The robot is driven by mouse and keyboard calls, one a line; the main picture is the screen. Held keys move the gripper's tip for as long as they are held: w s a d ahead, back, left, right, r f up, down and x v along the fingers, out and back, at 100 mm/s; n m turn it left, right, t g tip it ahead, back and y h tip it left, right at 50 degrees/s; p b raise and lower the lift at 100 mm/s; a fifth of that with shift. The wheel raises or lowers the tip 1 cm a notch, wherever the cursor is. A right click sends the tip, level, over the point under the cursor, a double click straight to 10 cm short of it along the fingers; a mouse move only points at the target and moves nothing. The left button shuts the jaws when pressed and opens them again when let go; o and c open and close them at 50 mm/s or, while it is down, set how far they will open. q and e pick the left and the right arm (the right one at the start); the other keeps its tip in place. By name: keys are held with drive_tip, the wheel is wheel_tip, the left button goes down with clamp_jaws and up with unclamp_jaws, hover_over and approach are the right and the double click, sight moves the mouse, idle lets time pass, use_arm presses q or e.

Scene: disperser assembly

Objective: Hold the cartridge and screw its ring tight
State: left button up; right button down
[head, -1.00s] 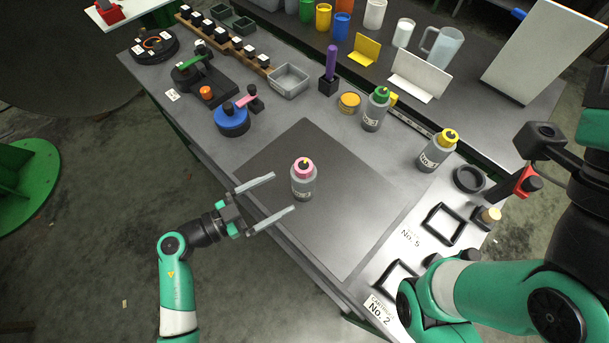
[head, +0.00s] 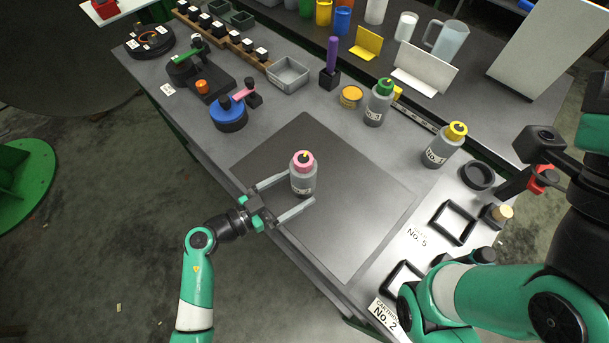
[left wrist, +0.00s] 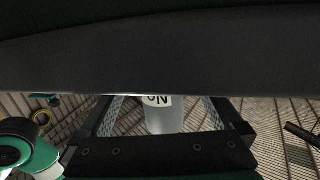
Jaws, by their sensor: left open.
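The cartridge (head: 304,181) is a grey bottle with a pink ring (head: 302,160) and a small yellow tip. It stands upright on the dark mat (head: 355,215). My left gripper (head: 299,188) is open, its fingers reaching in from the left on either side of the cartridge. I cannot tell whether either finger touches it. In the left wrist view, the lower part of the cartridge (left wrist: 163,118) and part of its label show between the two fingers; its ring is not seen there. My right arm fills the right side of the head view, but its fingers do not show.
A bottle with a green ring (head: 378,103) and one with a yellow ring (head: 444,145) stand behind the mat. Black square frames (head: 454,223) lie at right. A blue round fixture (head: 229,115) and a grey tray (head: 288,76) stand at back left. The mat around the cartridge is clear.

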use_arm(q)
drive_tip(key=shift+x, duration=0.95)
drive_tip(key=shift+c, duration=0.2)
clamp_jaws()
idle(0.5)
